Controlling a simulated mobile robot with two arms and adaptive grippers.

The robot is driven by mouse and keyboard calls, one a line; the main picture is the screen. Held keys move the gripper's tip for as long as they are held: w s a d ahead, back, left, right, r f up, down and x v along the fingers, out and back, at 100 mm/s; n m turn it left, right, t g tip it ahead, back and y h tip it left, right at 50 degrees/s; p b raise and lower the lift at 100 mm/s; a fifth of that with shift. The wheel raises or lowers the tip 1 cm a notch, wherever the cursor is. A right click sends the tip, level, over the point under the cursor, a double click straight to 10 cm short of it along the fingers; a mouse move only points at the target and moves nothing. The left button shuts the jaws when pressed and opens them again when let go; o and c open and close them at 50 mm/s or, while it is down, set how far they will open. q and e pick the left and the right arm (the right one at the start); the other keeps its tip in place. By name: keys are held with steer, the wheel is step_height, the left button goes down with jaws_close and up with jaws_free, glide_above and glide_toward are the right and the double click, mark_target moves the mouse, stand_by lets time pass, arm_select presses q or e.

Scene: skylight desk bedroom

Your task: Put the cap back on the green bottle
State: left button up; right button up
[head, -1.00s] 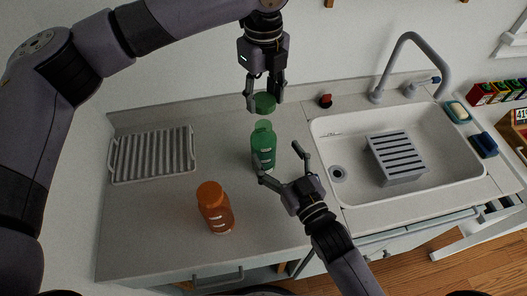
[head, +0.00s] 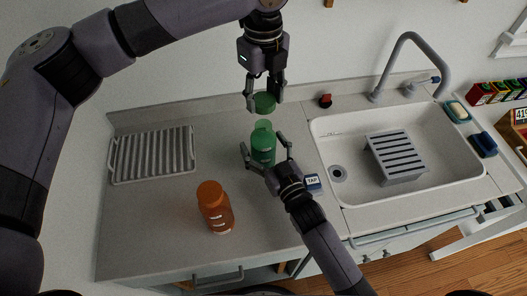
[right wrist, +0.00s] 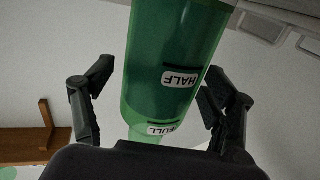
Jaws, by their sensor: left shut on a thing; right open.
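The green bottle (head: 262,148) stands upright on the counter left of the sink. In the right wrist view the bottle (right wrist: 170,60) shows its HALF and FULL labels. My left gripper (head: 264,104) is shut on the green cap (head: 264,101) and holds it above and slightly behind the bottle's top. My right gripper (head: 266,150) is open, with one finger on each side of the bottle. In the right wrist view gaps show between the fingers (right wrist: 160,100) and the bottle.
An orange bottle (head: 215,207) stands nearer the front edge. A ribbed drying rack (head: 152,156) lies at the left. The sink (head: 330,134) holds a slotted grey box (head: 396,158). A TAP label (head: 312,183) lies beside my right wrist.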

mark_target(263, 125)
steer(key=shift+c, duration=0.6)
steer(key=c, duration=1.7)
arm_select(q)
steer(key=shift+f, duration=2.5)
steer(key=shift+f, duration=0.9)
steer(key=shift+f, duration=0.55)
arm_select(e)
jaws_close()
